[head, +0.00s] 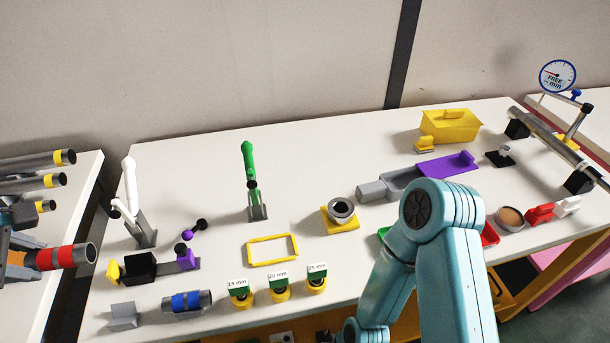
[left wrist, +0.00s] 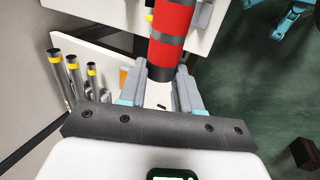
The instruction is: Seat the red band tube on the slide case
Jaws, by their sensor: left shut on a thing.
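My left gripper (head: 28,257) is at the left edge of the head view, shut on the red band tube (head: 62,257). The tube is dark grey with red bands and its open end points right. In the left wrist view the tube (left wrist: 173,32) runs up and away between the two grey fingers (left wrist: 160,92). The slide case appears to be the grey open tray (head: 403,179) with a purple lid (head: 447,165), at the back right of the white table, far from the tube. My right arm is in the foreground; its gripper is not clearly in view.
Several yellow-banded tubes (head: 40,182) lie on the left side table. A blue-banded tube (head: 187,302), black block (head: 140,268), white stand (head: 131,190) and green stand (head: 250,170) occupy the main table's left half. A yellow frame (head: 272,249) lies flat. The table's back middle is clear.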

